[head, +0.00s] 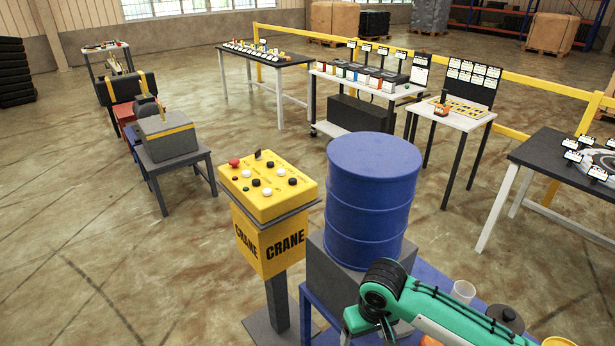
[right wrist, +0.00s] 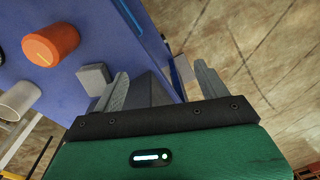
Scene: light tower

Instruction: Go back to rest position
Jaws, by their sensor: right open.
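My right gripper (right wrist: 163,82) is open in the right wrist view, its two grey fingers spread apart. Nothing is clamped between them. A dark grey block-like surface shows beyond the gap, next to the left finger. My green right arm enters the head view from the lower right, beside the blue drum (head: 372,195); its fingers cannot be made out there. My left gripper is in neither view.
The blue table (head: 323,318) carries a grey block under the drum, a translucent cup (head: 463,291) and an orange cylinder (right wrist: 51,45). The yellow crane panel (head: 268,186) stands left of the drum.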

